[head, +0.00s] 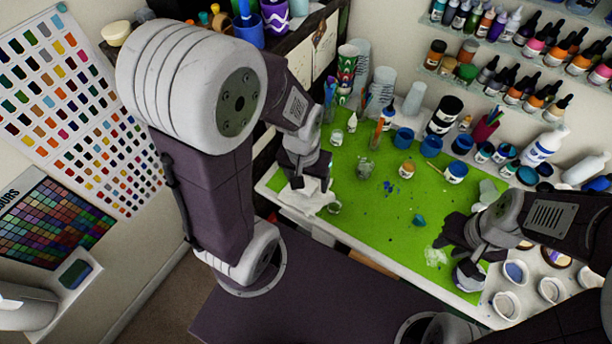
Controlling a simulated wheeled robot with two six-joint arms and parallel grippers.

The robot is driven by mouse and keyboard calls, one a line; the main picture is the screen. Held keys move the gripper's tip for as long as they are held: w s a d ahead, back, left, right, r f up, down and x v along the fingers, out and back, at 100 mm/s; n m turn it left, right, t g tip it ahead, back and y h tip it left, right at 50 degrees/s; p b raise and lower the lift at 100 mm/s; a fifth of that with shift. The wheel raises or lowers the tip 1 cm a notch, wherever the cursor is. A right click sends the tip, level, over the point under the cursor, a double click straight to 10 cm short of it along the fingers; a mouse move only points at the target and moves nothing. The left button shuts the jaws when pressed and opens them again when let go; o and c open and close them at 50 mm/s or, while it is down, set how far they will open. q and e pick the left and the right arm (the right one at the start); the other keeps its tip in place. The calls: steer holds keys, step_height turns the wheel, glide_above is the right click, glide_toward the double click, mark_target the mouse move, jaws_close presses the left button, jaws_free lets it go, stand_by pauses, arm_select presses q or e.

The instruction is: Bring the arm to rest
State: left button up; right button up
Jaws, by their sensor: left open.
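My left arm rises large in front of me and bends down to the left part of the table. My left gripper (311,186) is open and points down over a white cloth or paper (303,199) at the green mat's left edge. I cannot tell whether it touches it. My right arm comes in from the right, and my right gripper (445,242) is low over the right front of the green mat (385,213). Its fingers are dark and partly merge with what lies behind, so I cannot tell if they are open or hold something. A cup (468,277) stands just below it.
A clear cup (365,168), an orange-labelled jar (407,168) and a blue jar (456,172) stand on the mat. Bottles and cups line the back. White cups (507,304) stand at the front right. Bottle shelves (500,90) hang behind. The mat's middle is mostly free.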

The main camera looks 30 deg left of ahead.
arm_select(q)
step_height(320, 180, down, 6)
steer(key=m+b, duration=0.1)
steer(key=b, duration=0.5)
steer(key=shift+s+f, duration=0.15)
stand_by(0.9)
